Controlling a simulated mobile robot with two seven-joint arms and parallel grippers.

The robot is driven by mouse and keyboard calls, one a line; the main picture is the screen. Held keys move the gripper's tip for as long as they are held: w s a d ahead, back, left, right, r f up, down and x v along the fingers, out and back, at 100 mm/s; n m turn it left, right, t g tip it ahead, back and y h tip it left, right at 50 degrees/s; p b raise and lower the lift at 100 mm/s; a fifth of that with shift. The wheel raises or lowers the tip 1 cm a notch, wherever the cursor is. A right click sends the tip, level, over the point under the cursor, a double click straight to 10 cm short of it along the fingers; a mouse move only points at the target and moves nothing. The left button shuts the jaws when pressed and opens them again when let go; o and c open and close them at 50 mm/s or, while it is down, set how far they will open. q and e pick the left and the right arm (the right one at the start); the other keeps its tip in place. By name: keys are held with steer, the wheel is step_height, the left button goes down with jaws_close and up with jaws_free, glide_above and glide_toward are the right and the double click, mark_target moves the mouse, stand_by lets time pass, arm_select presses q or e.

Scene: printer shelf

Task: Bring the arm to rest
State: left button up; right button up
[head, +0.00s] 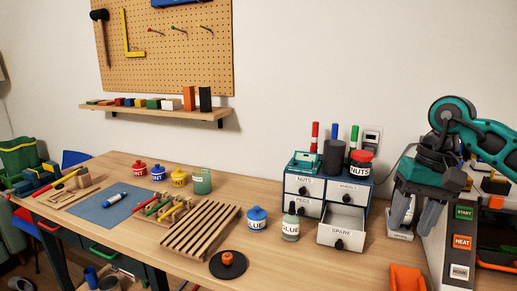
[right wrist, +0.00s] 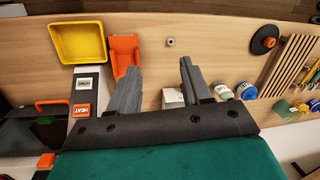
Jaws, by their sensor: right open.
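My right arm comes in from the right in the head view. My right gripper (head: 404,226) hangs with its grey fingers pointing down, over the right part of the workbench, between the drawer cabinet and the button panel. In the right wrist view the two fingers of the gripper (right wrist: 158,68) are spread apart with nothing held between them. A small nut-like piece (right wrist: 170,42) lies on the wood beyond the fingertips. A white box-like thing (right wrist: 172,98) shows partly behind the right finger. My left gripper is in neither view.
The drawer cabinet (head: 304,187) has its SPARE drawer (head: 341,232) pulled out, left of my gripper. The button panel (head: 462,242) stands close on the right. An orange holder (head: 406,278) is near the front edge. A glue bottle (head: 290,225) and a slatted rack (head: 200,232) stand further left.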

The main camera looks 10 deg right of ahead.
steer(key=s+a+f+m+t+y, duration=0.1)
steer(key=a+f+m+t+y, duration=0.25)
steer(key=a+m+y, duration=0.8)
steer(key=a+f+m+t+y, duration=0.35)
steer(key=a+m+y, duration=0.35)
steer(key=a+m, duration=0.85)
steer(key=d+f+m+t+h, duration=0.4)
steer(key=f+m+t+h, duration=0.15)
steer(key=m, duration=0.75)
steer(key=d+f+m+t+h, duration=0.35)
steer(key=f+m+h, duration=0.3)
steer(key=m, duration=0.65)
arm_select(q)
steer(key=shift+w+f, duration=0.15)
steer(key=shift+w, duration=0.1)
arm_select(e)
steer(key=s+d+f+m+g+h, duration=0.4)
steer(key=s+f+m, duration=0.8)
steer(key=f, duration=0.3)
steer(key=shift+s+f+m+g+h, duration=0.15)
steer(key=shift+s+m+g+h, duration=0.15)
steer(key=shift+m+g+h, duration=0.6)
